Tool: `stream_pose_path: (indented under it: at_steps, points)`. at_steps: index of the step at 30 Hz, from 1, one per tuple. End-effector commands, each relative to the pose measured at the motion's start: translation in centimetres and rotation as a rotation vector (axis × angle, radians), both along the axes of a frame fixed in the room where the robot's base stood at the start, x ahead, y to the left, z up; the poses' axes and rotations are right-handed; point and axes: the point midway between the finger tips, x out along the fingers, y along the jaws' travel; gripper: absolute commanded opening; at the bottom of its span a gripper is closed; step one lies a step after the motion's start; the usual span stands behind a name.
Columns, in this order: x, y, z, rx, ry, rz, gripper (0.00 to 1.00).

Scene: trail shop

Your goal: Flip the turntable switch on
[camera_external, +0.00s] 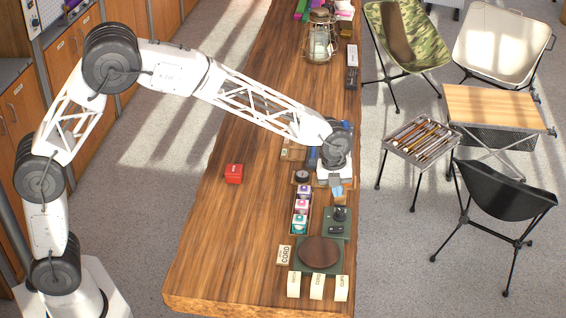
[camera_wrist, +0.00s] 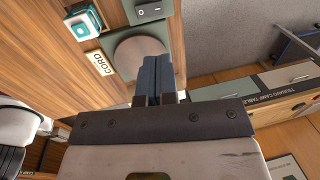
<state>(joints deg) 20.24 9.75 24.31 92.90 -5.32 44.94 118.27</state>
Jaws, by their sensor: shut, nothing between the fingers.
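The turntable is a round brown disc (camera_external: 320,251) on a dark green base near the front end of the wooden counter. In the wrist view the disc (camera_wrist: 135,52) looks grey, and my fingers hide part of it. A dark rocker switch (camera_wrist: 149,11) with white marks sits on a green plate at the top edge of the wrist view. In the external view the switch (camera_external: 336,229) is small, and its position cannot be told. My gripper (camera_wrist: 156,62) is shut and empty. In the external view my gripper (camera_external: 337,187) is over the counter, behind the switch and apart from it.
A tray of colored spools (camera_external: 301,212) stands left of the switch. A "CORD" sign (camera_external: 284,254) and several pale cards (camera_external: 317,287) are by the turntable. A lantern (camera_external: 319,40) stands farther back. The counter's left side is mostly clear.

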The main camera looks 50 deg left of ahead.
Motion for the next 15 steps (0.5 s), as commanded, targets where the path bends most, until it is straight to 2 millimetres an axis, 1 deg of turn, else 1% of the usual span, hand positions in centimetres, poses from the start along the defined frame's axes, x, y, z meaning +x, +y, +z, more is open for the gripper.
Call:
stream_pose_path:
  at_steps: [5,8,15]
  points:
    - [0.1,-0.1,-1.3,0.001,0.002,0.0,0.0]
    - [0.2,-0.2,-2.4,0.001,0.004,0.0,0.0]
    - [0.6,-0.6,-5.8,0.001,0.002,0.0,0.0]
